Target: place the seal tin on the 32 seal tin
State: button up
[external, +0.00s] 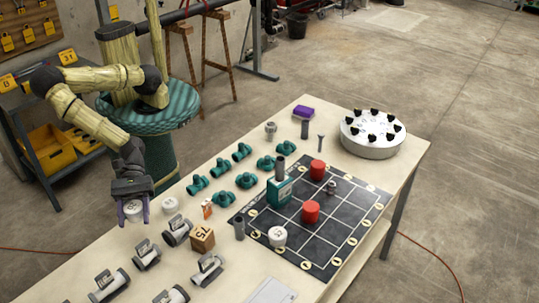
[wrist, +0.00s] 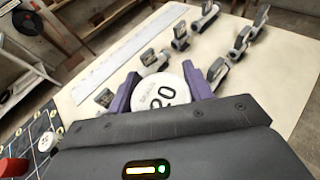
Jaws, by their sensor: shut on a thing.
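My gripper (external: 134,208) is at the table's left edge with its purple fingers shut on a white seal tin (wrist: 160,93). The number 20 shows on its top in the wrist view. A second white tin (external: 170,205) stands on the table just right of my gripper. A third white tin (external: 277,236) stands on the near edge of the black grid mat (external: 335,237). I cannot read the numbers on these two, so I cannot tell which is the 32 seal tin. The gap between the held tin and the table is unclear.
Grey pipe clamps (external: 147,255) lie along the near side, beside a wooden block (external: 202,238). Teal valves (external: 197,185) stand in the middle. The mat bears red cylinders (external: 311,212) and a teal box (external: 279,191). A round white stand (external: 372,138) with black knobs is at the far end.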

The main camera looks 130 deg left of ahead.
jog(key=w+a+f+n+t+y+b, duration=0.1)
jog(key=w+a+n+t+y+b, duration=0.15)
jog(key=w+a, duration=0.55)
jog(key=n+y+b, duration=0.6)
jog(key=n+y, duration=0.2)
jog(key=y, duration=0.1)
send_over(284, 236)
notch_tip(284, 236, down, 2)
jog(key=shift+f+t, duration=0.25)
jog(key=shift+f, duration=0.15)
jog(key=shift+f, duration=3.1)
jog(key=shift+f, duration=1.9)
